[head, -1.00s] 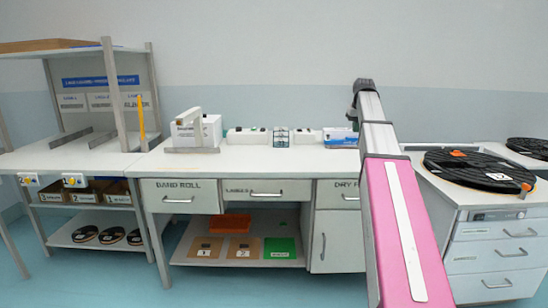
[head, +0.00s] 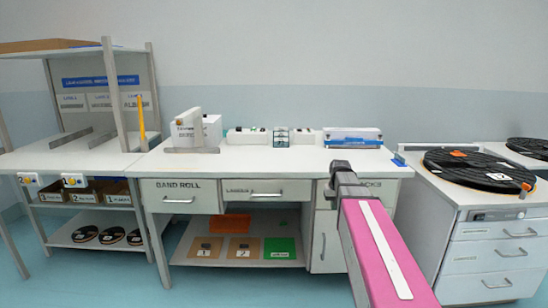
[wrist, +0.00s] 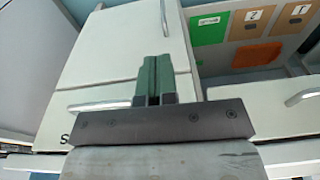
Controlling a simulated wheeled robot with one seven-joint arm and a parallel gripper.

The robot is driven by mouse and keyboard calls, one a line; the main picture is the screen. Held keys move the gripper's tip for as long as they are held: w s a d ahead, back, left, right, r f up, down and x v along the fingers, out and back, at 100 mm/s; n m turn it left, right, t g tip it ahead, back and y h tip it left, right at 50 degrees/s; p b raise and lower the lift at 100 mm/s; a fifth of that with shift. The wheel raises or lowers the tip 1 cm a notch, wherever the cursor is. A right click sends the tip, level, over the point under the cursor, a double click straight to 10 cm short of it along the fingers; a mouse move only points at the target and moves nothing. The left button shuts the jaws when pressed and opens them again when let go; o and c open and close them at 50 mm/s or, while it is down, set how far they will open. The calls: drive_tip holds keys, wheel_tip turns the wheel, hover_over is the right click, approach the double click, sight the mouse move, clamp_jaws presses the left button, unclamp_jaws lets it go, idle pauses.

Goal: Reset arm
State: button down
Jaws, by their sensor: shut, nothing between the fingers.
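My pink arm reaches in from the lower right of the head view, in front of the right part of the white workbench (head: 300,163). The head view does not show my fingertips clearly. In the wrist view my gripper (wrist: 153,78) is shut, its two green fingers together with nothing between them. It faces the bench's white cabinet front (wrist: 115,50) and its handles, apart from them as far as I can tell.
A drawer cabinet (head: 497,258) with black reels (head: 478,168) stands at the right. A shelf rack (head: 75,195) stands at the left. Under the bench lie an orange tray (head: 231,222), brown cards and a green card (head: 280,248). A white-blue box (head: 352,137) stands on the bench.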

drive_tip(key=s+a+f, duration=0.3)
drive_tip(key=s+f, duration=0.5)
drive_tip(key=s, duration=0.1)
drive_tip(key=s+a+f+g, duration=0.1)
drive_tip(key=s+a+f, duration=0.2)
drive_tip(key=s+f, duration=0.5)
drive_tip(key=shift+s+f, duration=0.2)
drive_tip(key=shift+s, duration=0.75)
drive_tip(key=shift+a, duration=0.1)
